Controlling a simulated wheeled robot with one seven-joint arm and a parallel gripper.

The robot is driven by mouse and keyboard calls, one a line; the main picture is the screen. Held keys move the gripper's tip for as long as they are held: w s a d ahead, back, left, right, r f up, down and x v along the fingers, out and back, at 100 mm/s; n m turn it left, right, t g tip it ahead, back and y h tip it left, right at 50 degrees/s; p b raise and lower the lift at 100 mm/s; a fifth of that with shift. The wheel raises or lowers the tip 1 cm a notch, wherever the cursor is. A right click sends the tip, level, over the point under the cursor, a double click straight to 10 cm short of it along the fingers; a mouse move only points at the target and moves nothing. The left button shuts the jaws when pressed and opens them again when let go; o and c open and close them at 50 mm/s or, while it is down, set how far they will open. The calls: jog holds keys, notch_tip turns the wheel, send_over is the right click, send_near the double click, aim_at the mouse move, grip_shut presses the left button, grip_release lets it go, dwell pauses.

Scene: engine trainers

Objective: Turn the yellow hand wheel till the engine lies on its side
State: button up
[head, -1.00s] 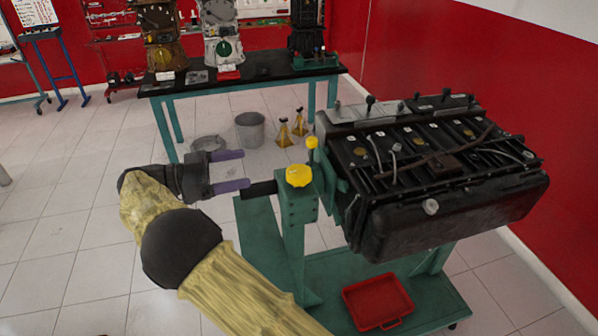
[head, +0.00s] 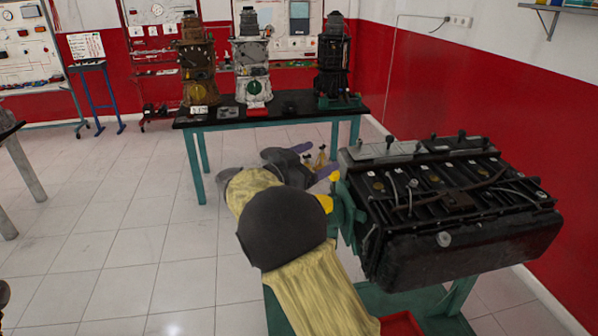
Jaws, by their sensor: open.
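The black engine (head: 455,240) hangs on a green stand (head: 460,296) at the right, its top face with hoses and fittings facing up. Beside its left end is a yellow round part (head: 325,203), which looks like the hand wheel, mostly hidden behind my arm. A smaller yellow knob (head: 335,176) shows just above it. My gripper (head: 316,160) is beyond the yellow parts, its two purple fingers spread apart with nothing seen between them. I cannot tell whether a finger touches the knob. My arm hides most of the stand's post.
A red tray (head: 402,324) lies on the stand's base. Behind, a bench (head: 268,121) bears several engine parts. A red and white wall (head: 460,100) closes the right side.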

jog(key=d+f+n+t+y, duration=0.1)
jog(key=d+f+n+y, duration=0.5)
jog(key=d+y, duration=0.4)
jog(key=s+d+f+n+g+y+b, duration=0.1)
jog(key=s+d+f+g+b, duration=0.1)
jog(key=s+f, duration=0.5)
jog(key=s+d+f+n+g+y+b, duration=0.1)
jog(key=s+d+f+n+g+b, duration=0.1)
jog(key=s+f, duration=0.6)
jog(key=s+d+f+n+g+y+b, duration=0.2)
jog(key=s+f+g+b, duration=0.4)
jog(key=s, duration=1)
jog(key=shift+d+f+g, duration=0.5)
jog(key=shift+d+f, duration=0.2)
jog(key=shift+d, duration=0.1)
